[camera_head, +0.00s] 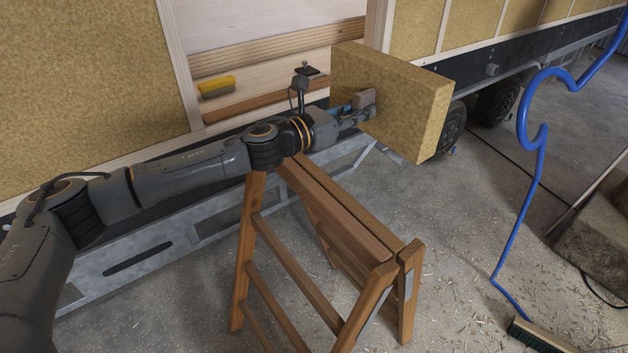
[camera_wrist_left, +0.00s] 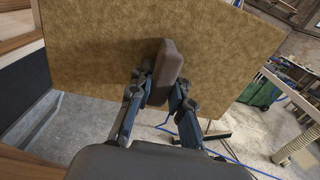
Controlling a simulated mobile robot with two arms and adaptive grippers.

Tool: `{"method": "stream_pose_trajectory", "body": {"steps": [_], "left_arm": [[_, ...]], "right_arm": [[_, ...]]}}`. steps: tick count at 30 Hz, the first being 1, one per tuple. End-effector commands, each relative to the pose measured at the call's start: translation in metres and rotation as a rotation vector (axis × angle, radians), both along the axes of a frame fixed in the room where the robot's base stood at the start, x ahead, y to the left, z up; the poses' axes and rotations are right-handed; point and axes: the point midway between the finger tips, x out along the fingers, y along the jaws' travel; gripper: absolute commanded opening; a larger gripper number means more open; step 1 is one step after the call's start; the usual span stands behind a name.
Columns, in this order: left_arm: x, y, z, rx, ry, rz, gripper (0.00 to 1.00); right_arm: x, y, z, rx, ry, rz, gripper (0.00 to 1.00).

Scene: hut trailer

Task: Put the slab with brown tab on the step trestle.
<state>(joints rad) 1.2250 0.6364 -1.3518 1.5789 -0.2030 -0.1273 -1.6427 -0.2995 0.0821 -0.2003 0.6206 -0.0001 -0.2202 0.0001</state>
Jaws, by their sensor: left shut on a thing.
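The slab (camera_head: 413,108) is a thick yellow-tan insulation block with a brown tab (camera_head: 364,98) on its near face. My left gripper (camera_head: 366,110) is shut on the brown tab and holds the slab upright in the air, beyond and above the far right of the step trestle. In the left wrist view the tab (camera_wrist_left: 166,72) sits between the two fingers, and the slab (camera_wrist_left: 100,55) fills the upper middle. The wooden step trestle (camera_head: 335,220) stands on the floor below my left arm, and its top boards are bare. My right gripper is out of view.
The trailer hut's framed wall (camera_head: 90,80) and metal chassis (camera_head: 130,265) run behind the trestle. A yellow-topped brush or block (camera_head: 215,87) lies in the wall opening. A blue hose (camera_head: 540,150) hangs at right. A broom head (camera_head: 540,338) lies on the shaving-strewn floor.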

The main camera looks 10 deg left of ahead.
Motion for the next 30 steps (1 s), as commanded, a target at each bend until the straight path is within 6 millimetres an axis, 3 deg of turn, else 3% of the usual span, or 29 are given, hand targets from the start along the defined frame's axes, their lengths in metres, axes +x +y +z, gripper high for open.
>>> {"method": "stream_pose_trajectory", "body": {"steps": [9,18,25,30], "left_arm": [[-0.04,0.069,-0.036,0.001,0.005,0.004,0.0],[-0.058,0.098,-0.079,0.0,0.001,0.002,0.0],[-0.063,0.107,-0.092,0.001,0.001,0.002,0.0],[-0.064,0.108,-0.115,-0.001,0.003,0.002,0.0]], "right_arm": [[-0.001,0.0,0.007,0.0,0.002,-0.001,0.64],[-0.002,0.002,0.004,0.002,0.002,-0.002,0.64],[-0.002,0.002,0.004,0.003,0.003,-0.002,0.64],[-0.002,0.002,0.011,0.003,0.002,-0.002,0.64]]}}
